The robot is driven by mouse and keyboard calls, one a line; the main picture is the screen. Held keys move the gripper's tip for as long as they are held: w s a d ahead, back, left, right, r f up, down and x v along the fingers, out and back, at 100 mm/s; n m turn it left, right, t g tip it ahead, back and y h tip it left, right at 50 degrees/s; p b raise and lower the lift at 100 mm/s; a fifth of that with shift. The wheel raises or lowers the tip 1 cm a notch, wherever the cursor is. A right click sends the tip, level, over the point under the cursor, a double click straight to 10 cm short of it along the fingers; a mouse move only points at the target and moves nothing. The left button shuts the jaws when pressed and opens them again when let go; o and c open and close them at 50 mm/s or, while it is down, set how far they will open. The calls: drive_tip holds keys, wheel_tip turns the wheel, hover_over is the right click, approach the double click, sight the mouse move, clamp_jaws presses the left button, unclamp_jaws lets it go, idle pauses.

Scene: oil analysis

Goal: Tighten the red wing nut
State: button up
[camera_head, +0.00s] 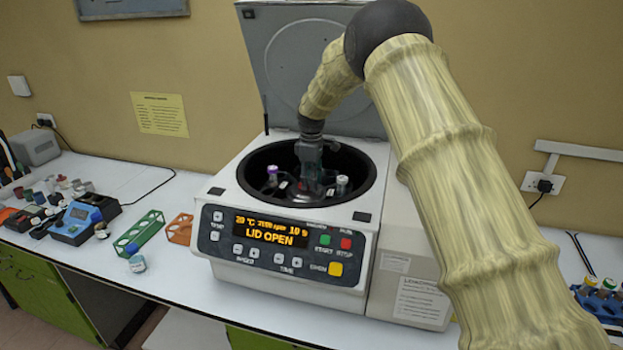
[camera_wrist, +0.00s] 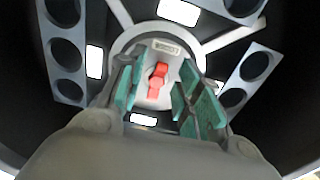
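The red wing nut (camera_wrist: 158,78) sits on the hub at the middle of the centrifuge rotor, on a pale plate with a small label. In the wrist view my gripper (camera_wrist: 160,92) is open, its teal-padded fingers to the left and right of the wing nut, with a gap on each side. In the head view my gripper (camera_head: 312,182) reaches down into the bowl of the open centrifuge (camera_head: 290,285). The wing nut is hidden there behind the gripper.
The rotor carries racks with round holes (camera_wrist: 67,55) around the hub. Tubes with a purple cap (camera_head: 272,171) and a white cap (camera_head: 342,182) stand in the bowl. The raised lid (camera_head: 285,70) is behind. A green rack (camera_head: 140,232) stands left on the bench.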

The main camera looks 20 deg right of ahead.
drive_tip(key=shift+f, duration=0.55)
clamp_jaws()
